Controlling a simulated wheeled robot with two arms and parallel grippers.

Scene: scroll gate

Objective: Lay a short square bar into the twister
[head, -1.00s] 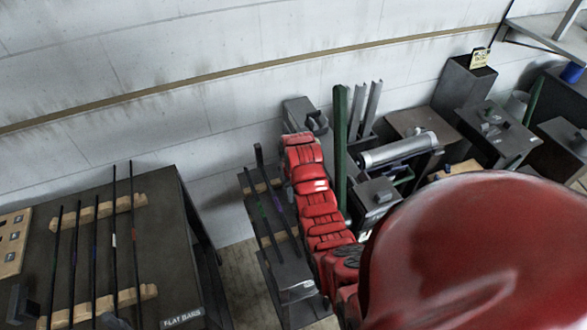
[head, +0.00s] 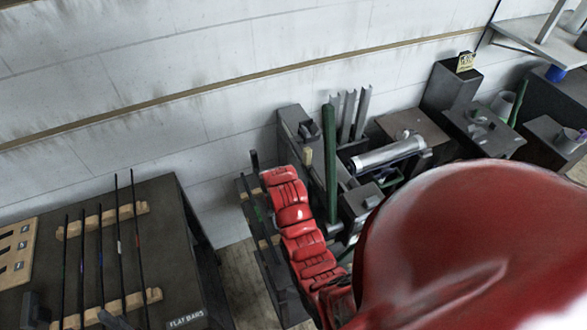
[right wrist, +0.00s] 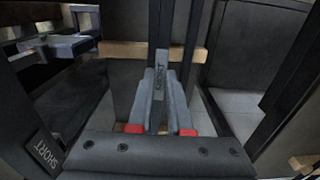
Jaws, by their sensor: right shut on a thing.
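In the right wrist view, my right gripper (right wrist: 163,92) is shut on a dark bar (right wrist: 161,30) that runs away from me between the fingers, over a wooden crosspiece. A plate marked SHORT (right wrist: 45,152) is at the lower left there. In the head view, my red right arm covers the lower right and reaches to the narrow bar rack (head: 285,300); the gripper itself is hidden there. A bar end (head: 254,163) shows beside the arm. I cannot tell for sure which machine is the twister. My left gripper is not in view.
A dark table marked FLAT BARS (head: 165,220) holds several thin bars on wooden rests at the left. Right of the arm are a green post (head: 330,165), upright grey bars (head: 350,115), and a machine with a silver cylinder (head: 385,154). A white wall stands behind.

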